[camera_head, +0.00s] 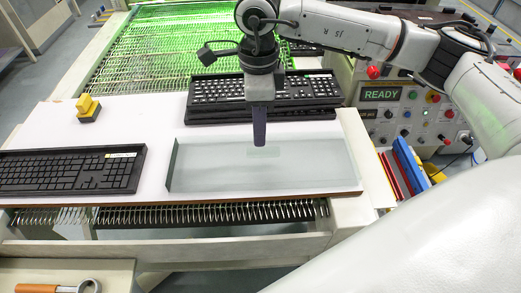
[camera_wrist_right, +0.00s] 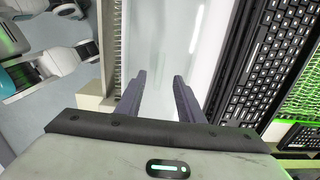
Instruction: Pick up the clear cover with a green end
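The clear cover (camera_head: 215,170) is a long, shallow, see-through piece with a faint grey-green tint, lying on the white table. I cannot make out a distinct green end. My right gripper (camera_head: 259,143) points down over the cover's middle, near a small pale patch on it. In the head view its fingers overlap. In the right wrist view the two dark fingers (camera_wrist_right: 158,82) stand apart with nothing gripped between them, and the cover (camera_wrist_right: 160,35) shows beyond them. I cannot tell whether the fingertips touch it. My left gripper is not in view.
Stacked black keyboards (camera_head: 315,90) lie just behind the cover. Another keyboard (camera_head: 70,172) lies to the left, and a yellow-and-black block (camera_head: 88,108) behind that. A control panel reading READY (camera_head: 381,94) and coloured binders (camera_head: 405,168) stand right. The white table (camera_head: 140,120) is clear between.

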